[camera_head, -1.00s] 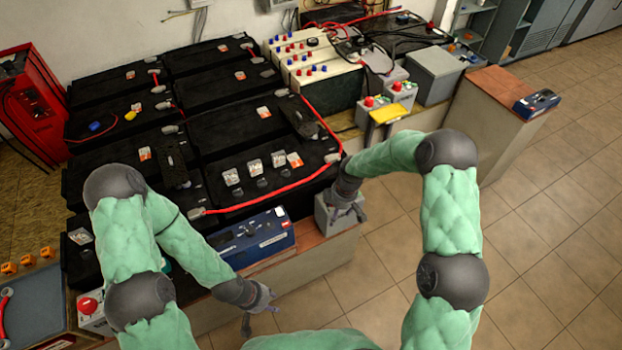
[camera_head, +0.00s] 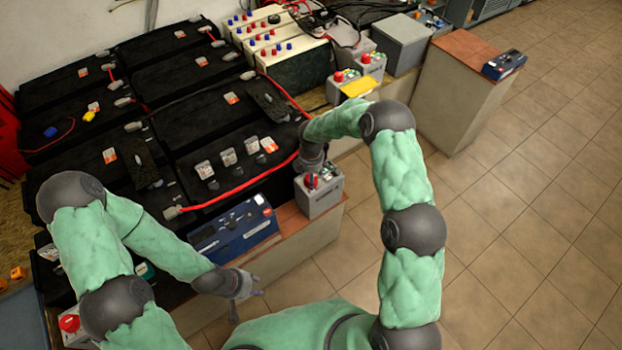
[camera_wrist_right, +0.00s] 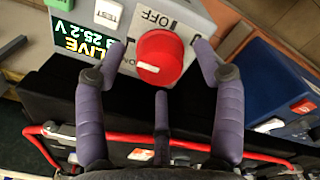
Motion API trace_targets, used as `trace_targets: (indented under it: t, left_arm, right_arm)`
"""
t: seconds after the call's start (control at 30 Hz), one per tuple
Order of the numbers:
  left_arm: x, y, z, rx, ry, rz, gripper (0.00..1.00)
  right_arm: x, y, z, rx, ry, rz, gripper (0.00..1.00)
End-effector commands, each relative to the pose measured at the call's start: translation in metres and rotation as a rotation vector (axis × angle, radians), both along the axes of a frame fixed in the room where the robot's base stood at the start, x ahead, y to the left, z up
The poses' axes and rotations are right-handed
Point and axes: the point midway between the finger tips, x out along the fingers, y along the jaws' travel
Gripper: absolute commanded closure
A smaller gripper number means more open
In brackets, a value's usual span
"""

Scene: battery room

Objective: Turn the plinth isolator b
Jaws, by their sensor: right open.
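A grey isolator box (camera_head: 318,199) with a red knob stands on the reddish-brown top of a low plinth. In the right wrist view the red knob (camera_wrist_right: 162,55) sits beside the word OFF, and a small display (camera_wrist_right: 83,42) shows LIVE and 25.2 V. My right gripper (camera_wrist_right: 160,60) is open, its purple fingers spread on both sides of the knob. I cannot tell whether they touch it. In the head view my right gripper (camera_head: 315,177) is at the box, its fingers largely hidden. My left gripper (camera_head: 246,305) is open and empty, low in front of the plinth.
A blue device (camera_head: 232,230) lies beside the box on the plinth. Black batteries (camera_head: 200,130) with a red cable fill the area behind. Other red-knobbed boxes stand at the back (camera_head: 367,66) and lower left (camera_head: 72,320). The tiled floor (camera_head: 510,210) at right is clear.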

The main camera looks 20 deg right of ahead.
Motion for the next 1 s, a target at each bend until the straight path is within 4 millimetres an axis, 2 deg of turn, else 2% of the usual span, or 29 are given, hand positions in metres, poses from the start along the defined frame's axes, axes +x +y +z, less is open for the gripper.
trace_targets:
  t: [0.17,0.47,0.67,0.7,1.0]
  left_arm:
    - [0.0002,0.0,-0.0036,0.0,0.0,0.0,0.6]
    - [0.0003,0.0001,-0.0034,0.0,-0.001,0.0,0.6]
    - [0.0003,0.0001,-0.0034,0.0,-0.001,0.0,0.6]
    - [0.0003,0.0001,-0.0035,0.0,-0.001,0.0,0.6]
    - [0.0002,0.0001,-0.0048,0.0,-0.001,0.0,0.6]
  right_arm:
    - [0.0007,0.0,-0.0123,0.0,-0.001,0.0,0.31]
    - [0.0009,0.0,-0.0133,0.0,-0.002,0.0,0.31]
    - [0.0008,0.0,-0.0133,0.001,-0.001,-0.001,0.84]
    - [0.0007,-0.0001,-0.0133,0.001,-0.001,-0.001,0.87]
    - [0.0005,-0.0002,-0.0137,-0.001,-0.001,-0.025,0.87]
